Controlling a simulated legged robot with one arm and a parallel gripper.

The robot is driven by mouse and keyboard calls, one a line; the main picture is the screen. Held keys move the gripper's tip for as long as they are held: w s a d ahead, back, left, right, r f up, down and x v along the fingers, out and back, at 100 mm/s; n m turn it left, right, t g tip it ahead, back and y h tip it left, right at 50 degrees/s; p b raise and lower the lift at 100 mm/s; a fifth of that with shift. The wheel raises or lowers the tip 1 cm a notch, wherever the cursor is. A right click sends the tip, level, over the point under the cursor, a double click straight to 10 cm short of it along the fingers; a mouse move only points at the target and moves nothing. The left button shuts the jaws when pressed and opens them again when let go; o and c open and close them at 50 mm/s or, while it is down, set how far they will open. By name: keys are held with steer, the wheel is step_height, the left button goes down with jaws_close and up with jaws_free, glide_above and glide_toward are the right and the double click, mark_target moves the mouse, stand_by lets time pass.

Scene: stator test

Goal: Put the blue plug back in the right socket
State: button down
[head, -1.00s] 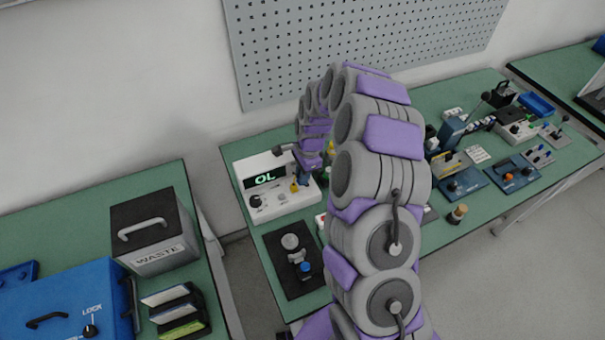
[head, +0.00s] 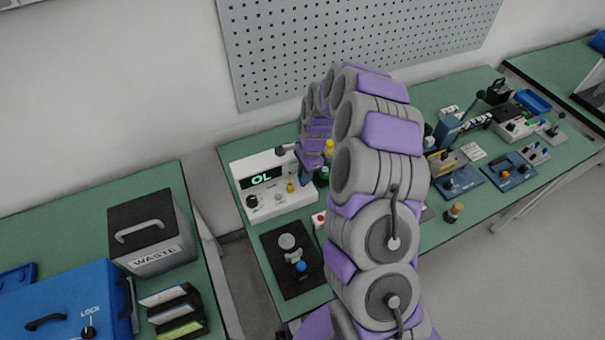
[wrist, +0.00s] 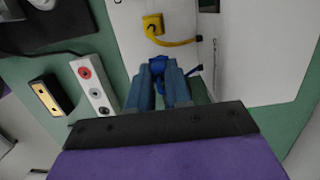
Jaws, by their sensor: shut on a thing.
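The blue plug (wrist: 163,68) is between the fingertips of my gripper (wrist: 158,88), which is shut on it. Its blue cable (wrist: 194,70) curves off to the right of the fingers in the wrist view. The white meter (head: 262,206) shows "OL" on its display (head: 262,178). A yellow plug (wrist: 153,24) with a yellow cable sits on the meter's white face, ahead and left of the blue plug in the wrist view. In the head view my gripper (head: 306,182) is at the meter's right side. I cannot make out the right socket clearly.
A white block (wrist: 95,86) with red and black sockets lies left of my gripper. A black-topped block (wrist: 47,95) is beside it. A dark plate (head: 282,272) with a blue knob is in front of the meter.

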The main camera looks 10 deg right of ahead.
steer(key=shift+d, duration=0.15)
steer(key=shift+s+a+f+p, duration=0.1)
steer(key=shift+a+f+p, duration=0.2)
steer(key=shift+d+f+p, duration=0.2)
steer(key=shift+f+p, duration=0.35)
stand_by(0.9)
steer(key=c, duration=1)
jaws_free()
steer(key=shift+r, duration=0.1)
steer(key=r, duration=0.5)
steer(key=d+r+p, duration=0.1)
steer(key=r, duration=0.5)
steer(key=d+r+p, duration=0.1)
steer(key=r, duration=0.5)
steer(key=shift+w+d, duration=0.25)
steer(key=shift+w, duration=0.15)
steer(key=shift+f, duration=0.1)
